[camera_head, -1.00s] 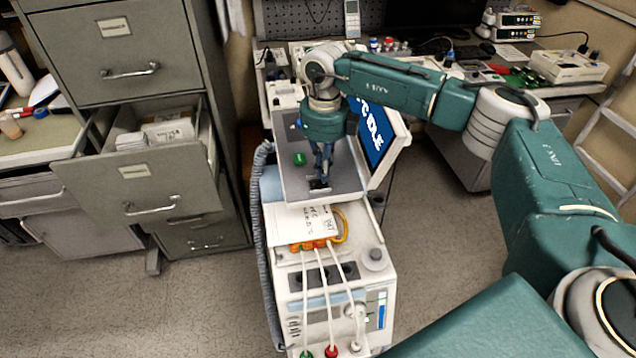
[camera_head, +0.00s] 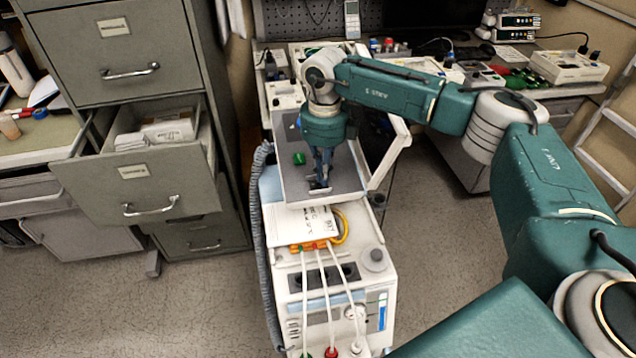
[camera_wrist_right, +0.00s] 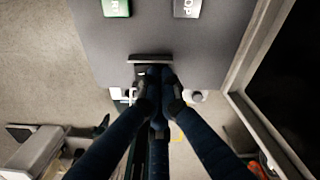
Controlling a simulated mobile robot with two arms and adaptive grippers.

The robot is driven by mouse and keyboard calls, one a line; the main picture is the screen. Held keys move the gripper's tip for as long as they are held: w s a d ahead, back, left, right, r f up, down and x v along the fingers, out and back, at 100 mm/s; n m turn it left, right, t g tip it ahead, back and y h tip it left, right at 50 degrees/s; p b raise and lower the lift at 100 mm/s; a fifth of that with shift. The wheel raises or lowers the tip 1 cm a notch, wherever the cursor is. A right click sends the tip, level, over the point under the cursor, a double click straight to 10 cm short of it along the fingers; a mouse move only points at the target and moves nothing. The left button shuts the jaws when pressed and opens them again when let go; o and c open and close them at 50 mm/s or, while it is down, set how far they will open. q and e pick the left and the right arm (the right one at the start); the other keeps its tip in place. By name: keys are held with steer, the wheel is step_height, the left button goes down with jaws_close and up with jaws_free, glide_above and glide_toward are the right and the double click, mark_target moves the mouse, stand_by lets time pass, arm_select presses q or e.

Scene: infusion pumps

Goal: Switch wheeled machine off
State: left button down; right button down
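The wheeled machine (camera_head: 376,260) stands in the middle of the head view, with a grey sloped panel (camera_head: 345,183) on top. The machine's screen (camera_wrist_right: 292,85) is black in the right wrist view. A dark switch (camera_wrist_right: 150,58) sits near the panel's lower edge. My right gripper (camera_head: 320,185) has its fingertips together right at this switch, partly covering it; contact cannot be told. My left gripper is not in view.
A filing cabinet (camera_head: 75,50) with a pulled-out drawer (camera_head: 130,190) stands left of the machine. A bench with devices (camera_head: 568,66) runs along the back. A ladder (camera_head: 610,130) leans at the right. Cables and a grey hose (camera_head: 258,230) hang on the machine.

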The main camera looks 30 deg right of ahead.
steer(key=shift+s+f, duration=0.1)
steer(key=shift+r+p, duration=0.6)
steer(key=shift+r, duration=0.2)
steer(key=shift+r+p, duration=1.55)
steer(key=shift+r, duration=1.15)
steer(key=shift+f, duration=0.1)
